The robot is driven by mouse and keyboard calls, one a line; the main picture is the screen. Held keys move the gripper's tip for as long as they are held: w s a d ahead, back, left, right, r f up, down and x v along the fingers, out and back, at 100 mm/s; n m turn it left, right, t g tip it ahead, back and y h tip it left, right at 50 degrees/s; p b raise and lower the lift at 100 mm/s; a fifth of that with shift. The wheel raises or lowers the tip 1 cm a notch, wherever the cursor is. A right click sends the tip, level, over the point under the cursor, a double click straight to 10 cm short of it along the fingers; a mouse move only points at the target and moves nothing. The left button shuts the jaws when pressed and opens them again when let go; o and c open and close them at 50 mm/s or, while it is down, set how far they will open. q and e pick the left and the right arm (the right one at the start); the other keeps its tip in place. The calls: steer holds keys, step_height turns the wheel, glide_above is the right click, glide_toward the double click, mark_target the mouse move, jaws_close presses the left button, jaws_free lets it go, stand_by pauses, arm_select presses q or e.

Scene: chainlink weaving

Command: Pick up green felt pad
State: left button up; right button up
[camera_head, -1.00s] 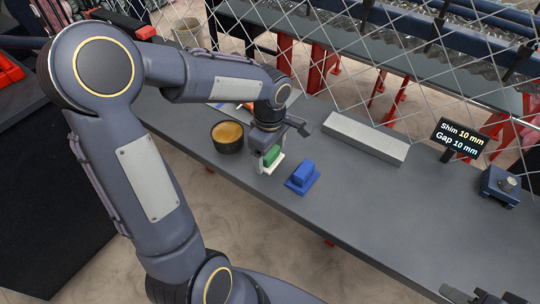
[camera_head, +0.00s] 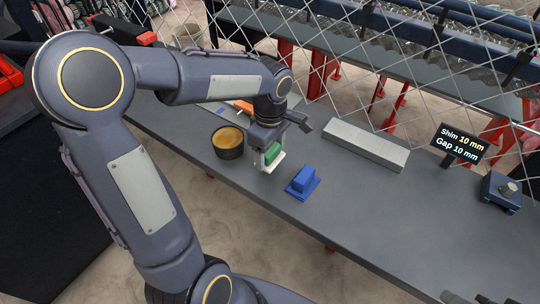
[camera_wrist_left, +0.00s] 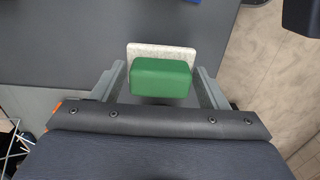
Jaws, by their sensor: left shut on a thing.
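The green felt pad (camera_head: 272,152) is a green block on a whitish base. In the left wrist view the green block (camera_wrist_left: 161,78) sits between the two fingers, with its pale base (camera_wrist_left: 160,49) showing along the far edge. My left gripper (camera_head: 268,149) is shut on it near the bench's front edge. It appears slightly above the bench, but the gap is hard to judge. A blue block on a blue base (camera_head: 302,182) stands to its right. A dark part at the bottom right of the head view may be my right gripper (camera_head: 481,299); its jaws cannot be made out.
A dark round pot with a tan top (camera_head: 228,140) stands left of my left gripper on the grey bench (camera_head: 370,220). A long grey bar (camera_head: 365,145), a sign (camera_head: 459,143) and a blue device (camera_head: 501,190) stand to the right. A wire mesh fence (camera_head: 400,50) runs behind.

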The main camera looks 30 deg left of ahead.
arm_select(q)
steer(key=s+d+r+b, duration=0.1)
steer(key=s+d+r, duration=0.5)
steer(key=s+r, duration=0.4)
steer(key=s, duration=0.2)
steer(key=shift+s+b, duration=0.35)
steer(key=o, duration=0.4)
steer(key=shift+c, duration=1.4)
